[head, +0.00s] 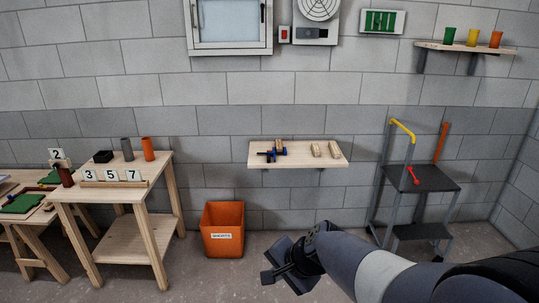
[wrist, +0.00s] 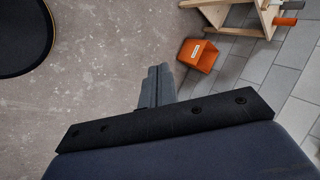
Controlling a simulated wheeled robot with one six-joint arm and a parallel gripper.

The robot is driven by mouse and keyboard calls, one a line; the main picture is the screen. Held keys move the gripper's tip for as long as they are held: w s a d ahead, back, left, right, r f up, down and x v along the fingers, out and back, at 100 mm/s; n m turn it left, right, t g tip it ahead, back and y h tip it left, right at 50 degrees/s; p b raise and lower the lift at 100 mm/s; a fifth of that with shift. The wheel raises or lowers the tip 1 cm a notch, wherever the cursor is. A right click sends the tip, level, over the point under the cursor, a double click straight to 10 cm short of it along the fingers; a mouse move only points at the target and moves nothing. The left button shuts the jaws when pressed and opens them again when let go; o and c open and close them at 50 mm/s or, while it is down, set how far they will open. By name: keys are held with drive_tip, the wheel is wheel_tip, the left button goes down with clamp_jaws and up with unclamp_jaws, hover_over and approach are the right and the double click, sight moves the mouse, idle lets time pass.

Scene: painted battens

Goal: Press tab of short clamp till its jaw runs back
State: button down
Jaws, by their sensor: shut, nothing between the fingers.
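A small clamp with blue and dark parts (head: 270,155) lies at the left of the wooden wall shelf (head: 297,163), close to a wood piece. It is too small here to make out its tab or jaw, or to tell whether it is the short clamp. My gripper (head: 268,279) is low in front of the wall, below and well apart from the shelf. In the wrist view my gripper's fingers (wrist: 155,85) are together and empty over the floor. The clamp does not show in the wrist view.
Two wood pieces (head: 325,150) lie at the shelf's right. An orange bin (head: 223,230) stands on the floor below, left of my gripper; it also shows in the wrist view (wrist: 198,56). A wooden stand (head: 130,232) is at left, a grey step stool (head: 420,180) at right.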

drive_tip(key=w+a+f+m+t, duration=0.1)
drive_tip(key=w+a+f+m, duration=0.2)
drive_tip(key=w, duration=0.6)
drive_tip(key=w+a+f+m+t+y+b, duration=0.1)
drive_tip(key=w+a+f+m, duration=0.2)
drive_tip(key=w+f+m, duration=0.4)
drive_tip(key=shift+w+a+f, duration=0.4)
drive_tip(key=shift+w+f, duration=0.1)
drive_tip(key=shift+w, duration=0.55)
